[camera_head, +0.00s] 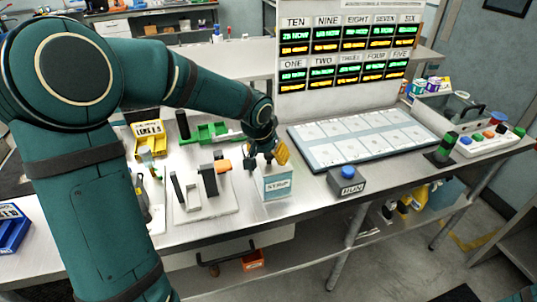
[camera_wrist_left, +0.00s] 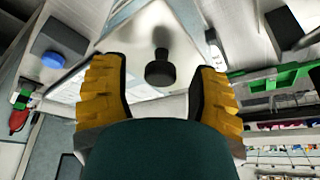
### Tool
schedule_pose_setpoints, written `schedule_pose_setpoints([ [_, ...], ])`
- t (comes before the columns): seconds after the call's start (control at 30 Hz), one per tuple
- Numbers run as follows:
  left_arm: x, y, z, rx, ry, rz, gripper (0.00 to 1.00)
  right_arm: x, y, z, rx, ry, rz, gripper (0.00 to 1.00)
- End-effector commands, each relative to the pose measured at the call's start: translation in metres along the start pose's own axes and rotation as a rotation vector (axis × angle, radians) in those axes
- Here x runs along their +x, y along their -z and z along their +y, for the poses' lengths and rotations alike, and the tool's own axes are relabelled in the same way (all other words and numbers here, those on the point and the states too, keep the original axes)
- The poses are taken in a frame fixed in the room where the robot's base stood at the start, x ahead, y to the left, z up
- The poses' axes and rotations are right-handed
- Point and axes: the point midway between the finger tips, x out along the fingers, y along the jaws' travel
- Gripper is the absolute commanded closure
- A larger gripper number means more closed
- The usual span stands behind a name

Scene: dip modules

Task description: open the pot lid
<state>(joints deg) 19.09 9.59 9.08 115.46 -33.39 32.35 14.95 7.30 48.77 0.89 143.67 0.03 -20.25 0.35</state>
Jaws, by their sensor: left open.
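The pot (camera_head: 277,186) is a small box with a pale blue front label that seems to read STRIP, on the front of the bench. Its light lid (camera_wrist_left: 152,30) carries a dark round knob (camera_wrist_left: 160,72), seen in the left wrist view. My left gripper (camera_head: 266,158) is open just above the pot, with its yellow-padded fingers on either side of the knob. In the wrist view the gripper (camera_wrist_left: 160,80) shows gaps between the knob and both pads. The lid sits on the pot. My right gripper is not in view.
A grey box with a blue button (camera_head: 347,180) stands right of the pot. A fixture with black posts and an orange part (camera_head: 207,187) stands close on its left. Behind are a green holder (camera_head: 212,133) and a white grid tray (camera_head: 350,143). A yellow bin (camera_head: 148,138) sits further left.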

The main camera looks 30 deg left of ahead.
Motion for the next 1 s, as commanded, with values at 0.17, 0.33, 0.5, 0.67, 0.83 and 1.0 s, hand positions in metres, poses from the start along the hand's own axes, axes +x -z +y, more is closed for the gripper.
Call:
schedule_pose_setpoints([
  [0.17, 0.0004, 0.0001, -0.0003, 0.0, 0.0, 0.0, 0.4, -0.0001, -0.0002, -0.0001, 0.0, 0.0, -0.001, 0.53],
  [0.33, 0.0003, 0.0001, -0.0002, 0.0, 0.0, 0.0, 0.69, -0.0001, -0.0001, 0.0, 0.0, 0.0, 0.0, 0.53],
  [0.5, 0.0003, 0.0, -0.0002, 0.0, 0.0, 0.0, 1.0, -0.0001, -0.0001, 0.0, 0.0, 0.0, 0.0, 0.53],
  [0.67, 0.0005, -0.0001, -0.0002, 0.0, 0.0, 0.0, 1.0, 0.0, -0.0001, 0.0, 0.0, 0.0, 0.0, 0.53],
  [0.83, 0.0004, 0.0001, -0.0006, 0.001, 0.002, -0.002, 1.0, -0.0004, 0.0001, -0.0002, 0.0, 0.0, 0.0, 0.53],
  [1.0, -0.0005, 0.0008, -0.0043, 0.006, 0.014, -0.016, 1.0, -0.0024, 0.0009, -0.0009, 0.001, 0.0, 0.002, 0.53],
])
